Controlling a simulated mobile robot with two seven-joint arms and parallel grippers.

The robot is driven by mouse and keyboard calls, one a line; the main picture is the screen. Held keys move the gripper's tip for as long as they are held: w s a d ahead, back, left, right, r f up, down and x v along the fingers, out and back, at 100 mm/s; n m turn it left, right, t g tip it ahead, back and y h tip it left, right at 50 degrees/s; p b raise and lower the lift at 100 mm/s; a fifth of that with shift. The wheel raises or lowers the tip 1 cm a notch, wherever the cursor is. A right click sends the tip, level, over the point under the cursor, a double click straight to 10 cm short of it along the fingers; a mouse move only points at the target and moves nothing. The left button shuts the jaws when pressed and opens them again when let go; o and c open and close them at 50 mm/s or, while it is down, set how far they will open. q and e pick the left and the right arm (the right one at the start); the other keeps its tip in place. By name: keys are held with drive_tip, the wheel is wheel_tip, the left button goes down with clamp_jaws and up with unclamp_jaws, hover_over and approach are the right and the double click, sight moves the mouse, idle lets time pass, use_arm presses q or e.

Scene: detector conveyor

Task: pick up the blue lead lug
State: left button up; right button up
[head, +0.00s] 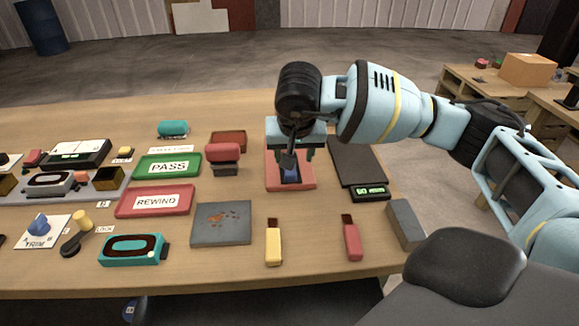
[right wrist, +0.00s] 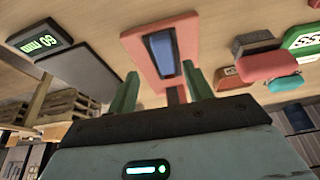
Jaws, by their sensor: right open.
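The blue lead lug (head: 291,174) lies on a salmon-red tray (head: 273,181) at the right part of the table. It also shows in the right wrist view (right wrist: 161,54) as a blue block on the tray (right wrist: 135,46). My right gripper (head: 289,156) is over the tray from above, its two green fingers spread. In the right wrist view the open gripper (right wrist: 162,76) has nothing between its fingers, and the lug appears just ahead between them. The gripper hides part of the tray and lug in the head view. My left gripper is not in view.
A dark plate with a green display (head: 370,192) lies right of the tray. A red block on a grey one (head: 222,153) stands to its left. Yellow (head: 273,244) and red (head: 352,242) bottle-like pieces lie in front. A grey block (head: 405,225) sits by the right edge.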

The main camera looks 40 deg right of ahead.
drive_tip(key=x, duration=0.5)
drive_tip(key=shift+w, duration=0.45)
drive_tip(key=shift+a+r, duration=0.1)
clamp_jaws()
drive_tip(key=shift+r, duration=0.1)
drive_tip(key=shift+r, duration=0.45)
drive_tip(key=shift+s+a+r, duration=0.1)
drive_tip(key=shift+r, duration=0.1)
drive_tip(key=s+a, duration=0.3)
drive_tip(key=s, duration=0.2)
drive_tip(key=s+a, duration=0.3)
drive_tip(key=s, duration=0.2)
drive_tip(key=s+a+b, duration=0.1)
drive_tip(key=s+a, duration=0.2)
drive_tip(key=s, duration=0.1)
drive_tip(key=shift+s+a, duration=0.4)
